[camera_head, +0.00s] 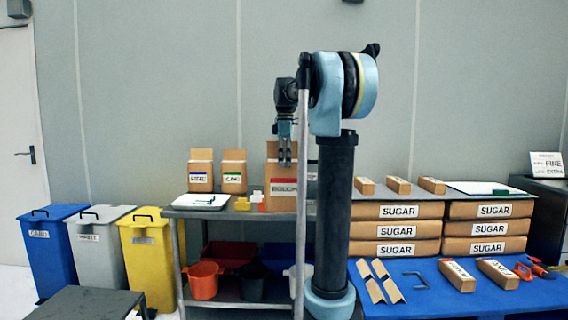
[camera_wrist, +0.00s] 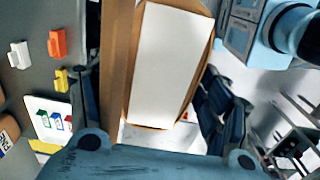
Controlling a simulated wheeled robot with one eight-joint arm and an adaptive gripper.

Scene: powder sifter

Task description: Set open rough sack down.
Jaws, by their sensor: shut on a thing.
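The open rough sack (camera_head: 284,195) is a tall brown box-shaped bag with a red-edged label. It stands upright at the right end of the grey table (camera_head: 236,214), its bottom at about the level of the top; I cannot tell whether it touches. My gripper (camera_head: 286,160) points down from above and is shut on the sack's upper part. In the wrist view the sack's brown wall (camera_wrist: 117,60) and white inside (camera_wrist: 168,65) show between the dark fingers (camera_wrist: 155,115).
Two other brown bags (camera_head: 201,170) (camera_head: 234,172), a white board (camera_head: 202,201) and small yellow (camera_head: 243,204) and orange blocks share the table. Stacked sugar packs (camera_head: 396,229) stand to the right. A thin grey post (camera_head: 303,200) passes in front of the table's right end.

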